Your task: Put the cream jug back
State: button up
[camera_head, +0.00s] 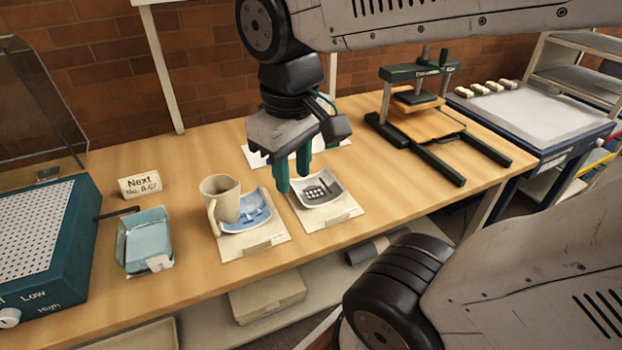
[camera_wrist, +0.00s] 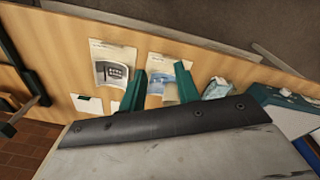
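The cream jug (camera_head: 221,203) stands upright at the left side of a blue-patterned curved piece (camera_head: 254,212), over a pale card or mat (camera_head: 262,240) on the wooden bench. Its handle faces the front left. In the wrist view, the gripper (camera_wrist: 158,82) shows both fingers.
A glass container (camera_head: 145,242) and a "Next" card (camera_head: 140,185) are left of the jug, beside a teal-sided unit (camera_head: 45,245). A green-framed press (camera_head: 425,110) stands at the right. A white sheet (camera_head: 255,157) lies behind my gripper. Bare bench lies behind the jug.

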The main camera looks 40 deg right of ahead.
jog(key=shift+s+d+f+m+t, duration=0.15)
jog(key=shift+s+m, duration=0.3)
jog(key=shift+s, duration=0.45)
jog(key=shift+s+d+f+m+t, duration=0.2)
jog(key=shift+s+m, duration=0.25)
jog(key=shift+s, duration=0.45)
jog(key=shift+a, duration=0.15)
